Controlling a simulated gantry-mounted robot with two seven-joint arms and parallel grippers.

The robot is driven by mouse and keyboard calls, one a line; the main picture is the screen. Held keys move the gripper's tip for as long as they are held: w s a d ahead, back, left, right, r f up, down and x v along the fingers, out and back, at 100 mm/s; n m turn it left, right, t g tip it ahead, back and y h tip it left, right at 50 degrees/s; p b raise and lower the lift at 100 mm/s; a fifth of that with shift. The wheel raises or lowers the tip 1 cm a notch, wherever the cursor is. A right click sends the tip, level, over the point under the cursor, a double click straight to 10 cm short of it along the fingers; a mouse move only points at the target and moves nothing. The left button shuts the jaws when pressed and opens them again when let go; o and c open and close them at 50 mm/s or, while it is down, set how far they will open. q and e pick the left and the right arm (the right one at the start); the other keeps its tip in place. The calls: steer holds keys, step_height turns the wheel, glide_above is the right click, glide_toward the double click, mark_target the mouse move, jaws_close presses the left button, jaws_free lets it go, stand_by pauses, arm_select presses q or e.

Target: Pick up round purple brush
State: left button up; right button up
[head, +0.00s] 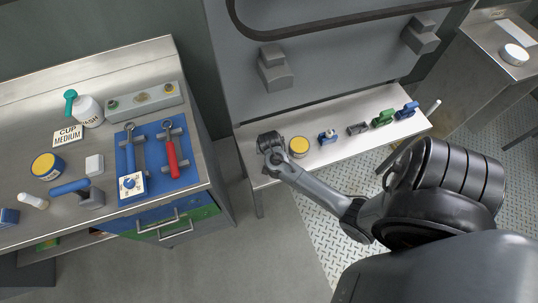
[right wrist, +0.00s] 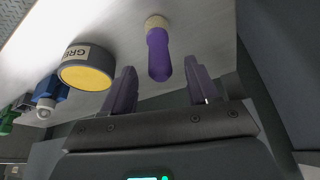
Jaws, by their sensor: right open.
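The round purple brush (right wrist: 159,52) lies on the shelf in the right wrist view, with its tan bristle end (right wrist: 157,22) pointing away and its handle toward me. My right gripper (right wrist: 159,68) is open, with one finger on each side of the handle end and a gap on both sides. In the head view my right gripper (head: 268,142) is at the left end of the light shelf, and I cannot make out the brush there. My left gripper is not in view.
A yellow-topped grease tin (head: 299,146) stands just right of my gripper and also shows in the wrist view (right wrist: 86,68). Blue, grey and green parts (head: 383,118) line the shelf (head: 330,158) farther right. A workbench (head: 110,70) with tools stands at left.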

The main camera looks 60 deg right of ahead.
steer(key=shift+b+x, duration=0.85)
steer(key=shift+x, duration=1.45)
steer(key=shift+a, duration=0.15)
steer(key=c, duration=1)
steer(key=shift+r, duration=0.1)
steer(key=shift+c, duration=0.2)
